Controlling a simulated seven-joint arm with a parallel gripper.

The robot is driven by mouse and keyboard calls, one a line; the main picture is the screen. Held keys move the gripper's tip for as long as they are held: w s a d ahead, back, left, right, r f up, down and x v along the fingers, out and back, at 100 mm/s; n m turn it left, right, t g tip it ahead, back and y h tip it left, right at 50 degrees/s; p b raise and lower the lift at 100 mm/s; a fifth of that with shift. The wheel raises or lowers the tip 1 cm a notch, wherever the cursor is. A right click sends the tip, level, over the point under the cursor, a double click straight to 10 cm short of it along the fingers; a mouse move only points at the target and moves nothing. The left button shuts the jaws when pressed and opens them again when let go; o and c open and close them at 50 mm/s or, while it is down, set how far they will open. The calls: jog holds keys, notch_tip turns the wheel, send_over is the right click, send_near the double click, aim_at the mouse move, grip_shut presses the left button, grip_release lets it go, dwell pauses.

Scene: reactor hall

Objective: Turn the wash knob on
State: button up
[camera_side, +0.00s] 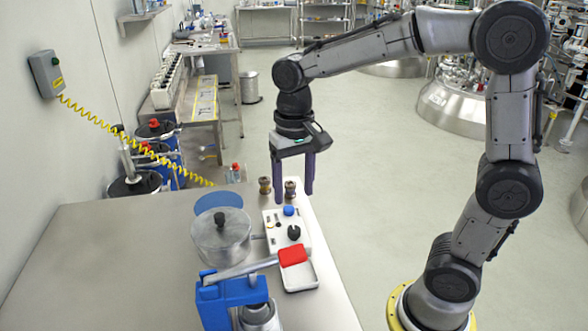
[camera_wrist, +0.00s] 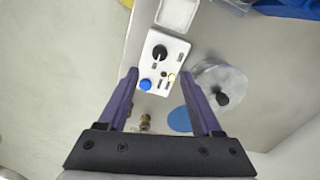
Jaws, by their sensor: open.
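A white control box (camera_side: 274,229) lies on the table near its right edge. It carries a black knob (camera_side: 293,232) and a smaller blue knob (camera_side: 289,210); no label is readable, so I cannot tell which is the wash knob. In the wrist view the black knob (camera_wrist: 159,53) shows beyond my fingertips, with a pale mark on its lower side. The blue knob (camera_wrist: 145,85) appears between the fingers there. My gripper (camera_side: 292,189) points down, open and empty, above the far end of the box, apparently touching nothing.
A clear lidded vessel (camera_side: 222,240) stands left of the box, with a blue disc (camera_side: 217,199) behind it. Two brass fittings (camera_side: 264,186) stand at the far edge. A white tray (camera_side: 301,278), red block (camera_side: 292,255) and blue apparatus (camera_side: 215,300) are in front. The left tabletop is clear.

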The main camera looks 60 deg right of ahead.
jog(key=shift+r, duration=2.15)
jog(key=s+r+t, duration=0.3)
jog(key=s, duration=0.5)
jog(key=s+d+f+n+t, duration=0.1)
jog(key=s+f+n+t, duration=0.1)
jog(key=s+f+n, duration=0.3)
jog(key=shift+s+f+n+t, duration=0.3)
jog(key=shift+s+n, duration=0.3)
jog(key=shift+s, duration=0.25)
